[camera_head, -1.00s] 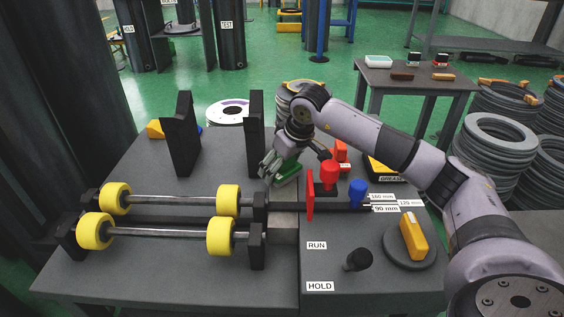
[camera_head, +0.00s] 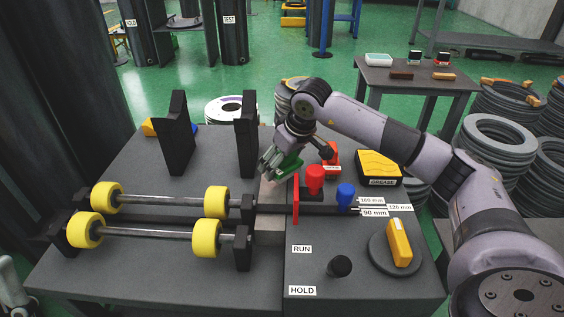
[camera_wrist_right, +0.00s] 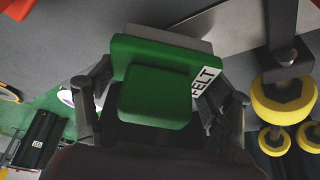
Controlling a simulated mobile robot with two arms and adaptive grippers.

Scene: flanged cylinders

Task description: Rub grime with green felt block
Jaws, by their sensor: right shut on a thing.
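The green felt block (camera_head: 290,163) is held in my right gripper (camera_head: 276,166) above the back middle of the table, behind the red plate. In the right wrist view the block (camera_wrist_right: 155,95) lies between the two fingers of the right gripper (camera_wrist_right: 160,105), with a white FELT label (camera_wrist_right: 207,83) on its far part. I cannot tell whether the block touches a surface. A grey jointed part, which looks like my left gripper (camera_head: 14,292), shows at the lower left edge; its fingers are unclear. I cannot make out any grime for sure.
Yellow-wheeled rollers (camera_head: 215,202) fill the table's left front. Black uprights (camera_head: 246,135) stand at the back. A red plate (camera_head: 296,199), red knob (camera_head: 315,180), blue knob (camera_head: 345,195), black knob (camera_head: 340,266), yellow block (camera_head: 399,241) and GREASE box (camera_head: 380,167) occupy the right.

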